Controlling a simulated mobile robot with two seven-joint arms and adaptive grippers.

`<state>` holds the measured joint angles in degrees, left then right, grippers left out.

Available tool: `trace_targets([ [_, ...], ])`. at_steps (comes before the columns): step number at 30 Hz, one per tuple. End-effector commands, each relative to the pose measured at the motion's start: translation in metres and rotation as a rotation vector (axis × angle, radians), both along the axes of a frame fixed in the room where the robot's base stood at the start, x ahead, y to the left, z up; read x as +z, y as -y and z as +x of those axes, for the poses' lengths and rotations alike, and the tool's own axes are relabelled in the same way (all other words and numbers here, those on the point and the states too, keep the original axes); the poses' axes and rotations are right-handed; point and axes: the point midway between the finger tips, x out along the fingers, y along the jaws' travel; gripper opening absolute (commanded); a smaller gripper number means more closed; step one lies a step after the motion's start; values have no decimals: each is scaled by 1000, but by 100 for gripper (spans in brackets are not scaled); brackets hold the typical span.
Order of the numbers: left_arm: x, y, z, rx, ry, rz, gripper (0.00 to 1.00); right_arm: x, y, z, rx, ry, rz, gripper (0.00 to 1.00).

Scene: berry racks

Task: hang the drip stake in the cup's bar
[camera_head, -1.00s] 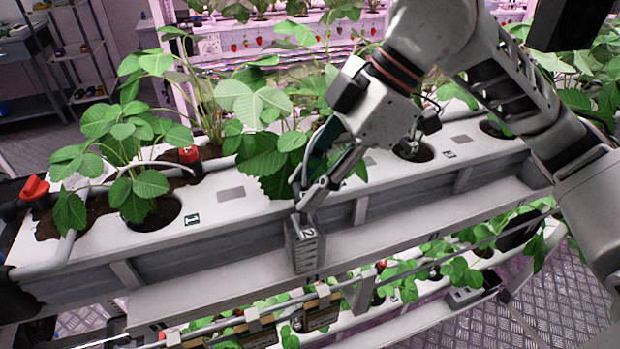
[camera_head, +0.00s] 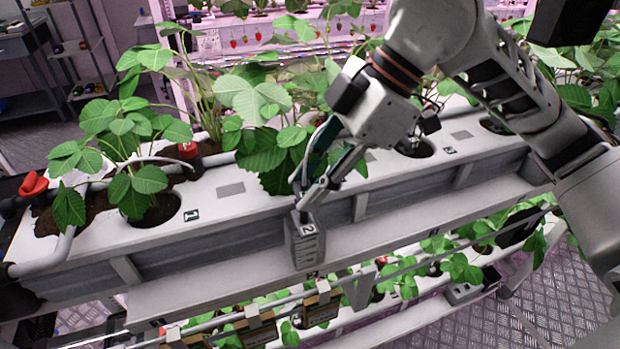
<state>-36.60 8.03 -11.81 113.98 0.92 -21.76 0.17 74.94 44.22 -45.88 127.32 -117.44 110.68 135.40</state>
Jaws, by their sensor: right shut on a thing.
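A grey cup (camera_head: 305,246) with a "2" label and measuring lines stands at the front edge of the white planting gutter (camera_head: 232,228). My right gripper (camera_head: 304,203) points down at the cup's top, its fingers close together. It is shut on the drip stake, of which little can be made out; a short dark part shows between the fingertips and the cup's mouth. Whether the stake touches the cup's bar cannot be told, as the fingers hide the bar. My left gripper is out of view.
Strawberry leaves (camera_head: 262,150) crowd the space just behind the gripper. A red cap (camera_head: 34,186) and a grey pipe (camera_head: 45,264) lie at the gutter's left end. A lower row of plants (camera_head: 460,270) runs beneath, with a rail in front.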

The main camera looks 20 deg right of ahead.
Motion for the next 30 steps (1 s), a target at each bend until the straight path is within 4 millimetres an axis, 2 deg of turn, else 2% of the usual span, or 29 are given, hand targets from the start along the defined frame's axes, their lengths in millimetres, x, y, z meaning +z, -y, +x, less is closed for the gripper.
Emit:
trace_targets([
  [11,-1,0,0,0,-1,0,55,-2,0,0,0,0,0,15],
  [30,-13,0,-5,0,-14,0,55,-19,0,0,0,0,0,15],
])
